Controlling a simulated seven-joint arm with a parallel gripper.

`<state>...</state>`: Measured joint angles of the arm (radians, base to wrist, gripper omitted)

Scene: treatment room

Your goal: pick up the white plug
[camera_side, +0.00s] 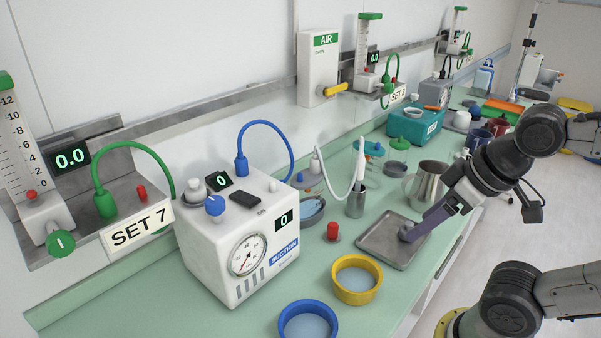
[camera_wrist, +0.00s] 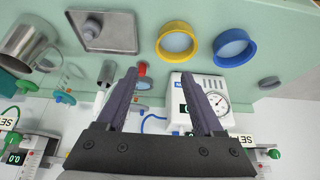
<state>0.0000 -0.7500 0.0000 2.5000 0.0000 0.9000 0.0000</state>
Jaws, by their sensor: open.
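Another white plug-like piece (camera_side: 194,188) stands on top of the white suction unit (camera_side: 205,250). I cannot tell for sure which is the white plug. My gripper (camera_wrist: 158,76) is open and empty. In the side view my gripper (camera_side: 408,237) overlaps the tray (camera_side: 372,250); its height above it is unclear.
A red plug (camera_side: 333,232) stands left of the tray, with yellow (camera_side: 358,295) and blue (camera_side: 281,318) rings in front. A steel jug (camera_side: 432,176) and a steel cup (camera_side: 355,203) stand behind the tray. The counter's right edge is close to the tray.

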